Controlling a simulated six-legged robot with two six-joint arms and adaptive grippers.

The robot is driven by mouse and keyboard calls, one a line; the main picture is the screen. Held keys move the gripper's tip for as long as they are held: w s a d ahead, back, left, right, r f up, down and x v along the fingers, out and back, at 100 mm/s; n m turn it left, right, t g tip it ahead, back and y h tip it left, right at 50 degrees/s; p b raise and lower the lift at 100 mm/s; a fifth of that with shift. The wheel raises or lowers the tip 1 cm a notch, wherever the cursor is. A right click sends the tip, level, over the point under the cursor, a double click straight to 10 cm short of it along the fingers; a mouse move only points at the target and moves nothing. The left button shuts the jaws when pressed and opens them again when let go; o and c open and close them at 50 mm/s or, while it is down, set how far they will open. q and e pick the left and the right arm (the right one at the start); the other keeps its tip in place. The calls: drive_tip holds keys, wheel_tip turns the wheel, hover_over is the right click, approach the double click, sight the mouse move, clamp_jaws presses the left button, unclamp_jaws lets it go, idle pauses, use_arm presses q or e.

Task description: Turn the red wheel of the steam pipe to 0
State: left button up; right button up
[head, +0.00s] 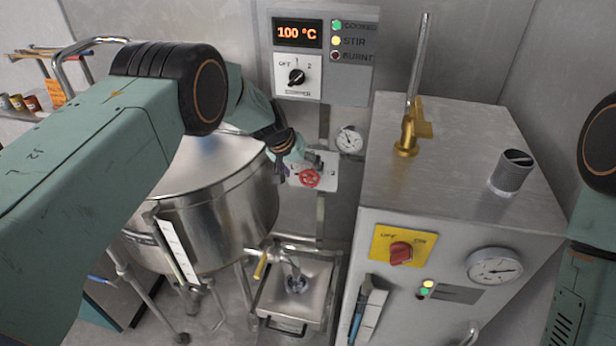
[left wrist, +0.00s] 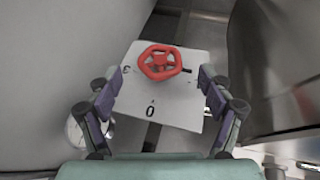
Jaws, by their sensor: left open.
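The red wheel (head: 309,178) sits on a small pale plate (head: 326,183) on the steam pipe, between the steel kettle and the grey cabinet. It also shows in the left wrist view (left wrist: 160,62), on the plate marked with a 0 and what looks like a 3. My left gripper (head: 284,158) is just left of the wheel in the head view. In the left wrist view the left gripper (left wrist: 156,100) is open, its fingers apart on both sides of the plate, with nothing between the pads. My right gripper is out of view.
A steel kettle (head: 225,215) stands close on the left. A grey cabinet (head: 460,180) with a brass valve (head: 408,140) and a gauge stands on the right. A control panel (head: 318,45) reading 100 °C is above; a round gauge (head: 349,140) is beside the plate.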

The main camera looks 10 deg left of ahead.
sight(308, 179)
use_arm(q)
drive_tip(key=x, duration=0.2)
drive_tip(key=b+x, duration=0.1)
drive_tip(key=x, duration=0.1)
drive_tip(key=shift+w+d+f, duration=0.1)
drive_tip(key=shift+w+f, duration=0.1)
drive_tip(key=shift+w, duration=0.2)
drive_tip(key=shift+w+d+f, duration=0.1)
drive_tip(key=shift+d+f, duration=0.05)
drive_tip(key=shift+f, duration=0.2)
drive_tip(key=shift+s, duration=0.2)
drive_tip(key=shift+w, duration=0.1)
